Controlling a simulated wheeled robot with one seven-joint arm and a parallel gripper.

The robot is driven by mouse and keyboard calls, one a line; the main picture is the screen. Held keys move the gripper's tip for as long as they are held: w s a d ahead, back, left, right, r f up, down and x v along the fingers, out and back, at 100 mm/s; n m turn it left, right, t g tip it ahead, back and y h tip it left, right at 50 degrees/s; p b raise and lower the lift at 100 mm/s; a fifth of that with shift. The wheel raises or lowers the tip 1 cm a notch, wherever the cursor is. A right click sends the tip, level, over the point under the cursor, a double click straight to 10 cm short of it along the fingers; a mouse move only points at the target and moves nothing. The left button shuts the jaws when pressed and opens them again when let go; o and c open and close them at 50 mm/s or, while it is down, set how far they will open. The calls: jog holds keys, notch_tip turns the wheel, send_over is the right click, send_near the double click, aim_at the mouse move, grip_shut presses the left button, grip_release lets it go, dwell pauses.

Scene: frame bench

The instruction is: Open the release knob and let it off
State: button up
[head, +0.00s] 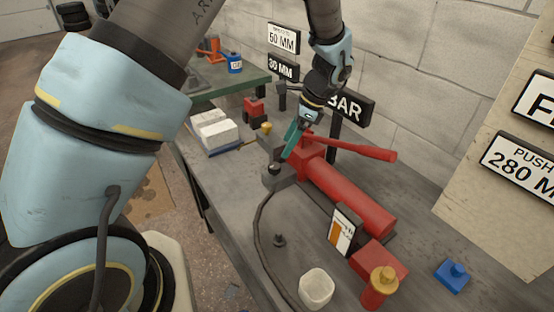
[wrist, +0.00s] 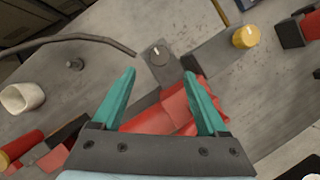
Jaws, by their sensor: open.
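A dark round knob with a white mark (wrist: 158,52) sits on a grey block at the end of the red pump (wrist: 178,108); it looks like the release knob. The head view shows this knob (head: 273,169) just below and left of my gripper, and the red pump body (head: 348,196). My gripper (wrist: 160,74) has its teal fingers spread apart with nothing between them. The knob lies ahead, between and just beyond the fingertips in the wrist view. In the head view my gripper (head: 290,152) hangs above the block, apart from the knob.
A red lever (head: 350,148) reaches right from the pump. A black hose (head: 259,232) curves from the block along the bench. A white cup (head: 316,287), a yellow-topped red cylinder (head: 380,287) and a blue piece (head: 452,275) stand nearer. A yellow cap (wrist: 245,37) is beyond the block.

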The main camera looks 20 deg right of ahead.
aim_at(275, 165)
jog(key=p+x, duration=0.1)
jog(key=x, duration=0.7)
jog(key=shift+a+f+p, duration=0.1)
jog(key=shift+p, duration=0.3)
grip_shut()
